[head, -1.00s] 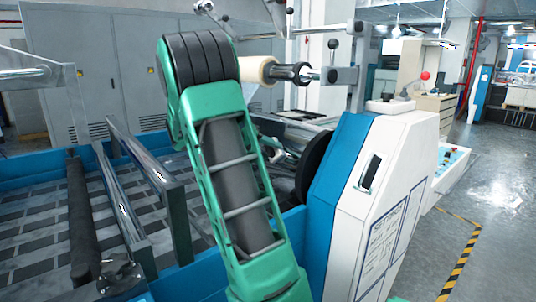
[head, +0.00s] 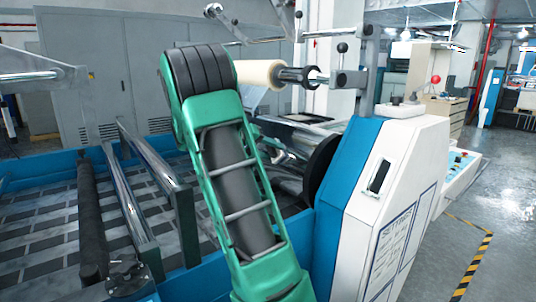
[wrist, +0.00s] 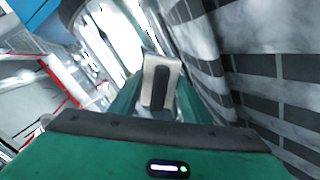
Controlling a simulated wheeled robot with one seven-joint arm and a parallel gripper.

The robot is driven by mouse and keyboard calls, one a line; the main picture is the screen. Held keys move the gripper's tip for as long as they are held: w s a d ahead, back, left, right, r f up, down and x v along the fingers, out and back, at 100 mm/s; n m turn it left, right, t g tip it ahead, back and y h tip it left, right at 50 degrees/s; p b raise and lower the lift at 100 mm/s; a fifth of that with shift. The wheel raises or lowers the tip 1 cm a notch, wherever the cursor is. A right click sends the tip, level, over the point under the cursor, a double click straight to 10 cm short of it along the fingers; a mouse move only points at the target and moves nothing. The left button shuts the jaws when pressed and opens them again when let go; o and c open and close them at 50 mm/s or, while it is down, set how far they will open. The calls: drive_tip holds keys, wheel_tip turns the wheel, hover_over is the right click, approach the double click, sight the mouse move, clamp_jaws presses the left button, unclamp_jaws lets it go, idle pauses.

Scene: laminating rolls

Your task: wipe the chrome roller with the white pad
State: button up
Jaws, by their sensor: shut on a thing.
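Shiny chrome bars show at the left in the head view: a round chrome roller (head: 128,205) runs beside a flatter polished rail. Which one the task means I cannot tell. My green arm stands in front of the machine in the head view and my gripper is hidden there.
A black roller (head: 88,215) lies left of the chrome bars over a grey patterned bed, inside a blue frame (head: 40,170). A white and blue machine housing (head: 400,190) stands close on the right of my arm. A cream roll (head: 258,73) is behind. Open floor lies far right.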

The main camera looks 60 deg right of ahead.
drive_tip(key=shift+v, duration=2.75)
drive_tip(key=shift+v, duration=1.5)
